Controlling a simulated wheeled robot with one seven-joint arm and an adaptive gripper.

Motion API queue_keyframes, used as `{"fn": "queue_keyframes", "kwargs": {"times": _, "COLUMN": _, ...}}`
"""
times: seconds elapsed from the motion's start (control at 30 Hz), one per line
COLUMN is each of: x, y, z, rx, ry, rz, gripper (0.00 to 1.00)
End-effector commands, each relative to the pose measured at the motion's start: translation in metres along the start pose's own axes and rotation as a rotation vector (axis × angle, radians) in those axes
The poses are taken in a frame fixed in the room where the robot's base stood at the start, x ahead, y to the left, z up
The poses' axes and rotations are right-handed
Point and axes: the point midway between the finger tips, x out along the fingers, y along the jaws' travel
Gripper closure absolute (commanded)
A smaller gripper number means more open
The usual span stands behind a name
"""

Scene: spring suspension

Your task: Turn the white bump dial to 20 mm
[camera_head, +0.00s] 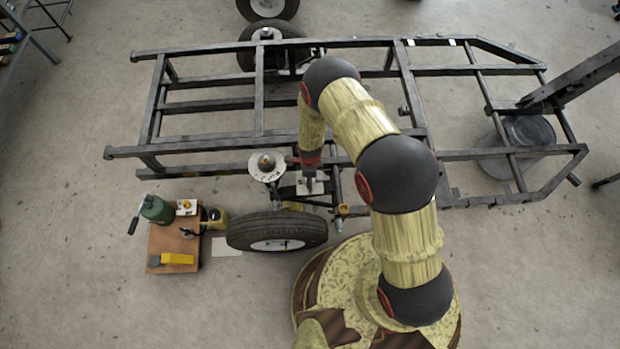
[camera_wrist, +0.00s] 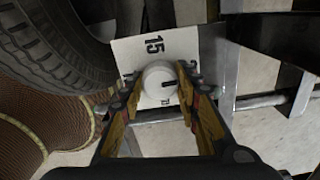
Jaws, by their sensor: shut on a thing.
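The white dial (camera_wrist: 156,76) is a round knob on a white plate (camera_wrist: 130,55) in the wrist view. A short dark mark on the knob points to the right. The number 15 is printed on the plate above the knob. Other numbers at the sides and below are mostly covered by the fingers. My gripper (camera_wrist: 160,80) is shut on the knob, one finger at its left side and one at its right. In the head view my gripper (camera_head: 309,179) reaches down to the small white plate (camera_head: 319,187) beside the trailer frame, and the knob is hidden there.
A black tire (camera_head: 277,230) stands close to the left of the plate. A round pale disc (camera_head: 267,166) sits on the suspension, left of my gripper. The dark metal frame (camera_head: 215,150) spans behind. A wooden cart (camera_head: 165,243) with tools stands at the lower left.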

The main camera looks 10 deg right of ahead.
Motion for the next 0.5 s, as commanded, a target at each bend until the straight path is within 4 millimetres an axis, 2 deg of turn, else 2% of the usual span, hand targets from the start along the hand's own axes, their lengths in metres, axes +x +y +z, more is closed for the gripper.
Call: {"fn": "queue_keyframes", "kwargs": {"times": 0.5, "x": 0.0003, "y": 0.0005, "z": 0.0008, "rx": 0.084, "ry": 0.000, "rz": 0.000, "gripper": 0.93}}
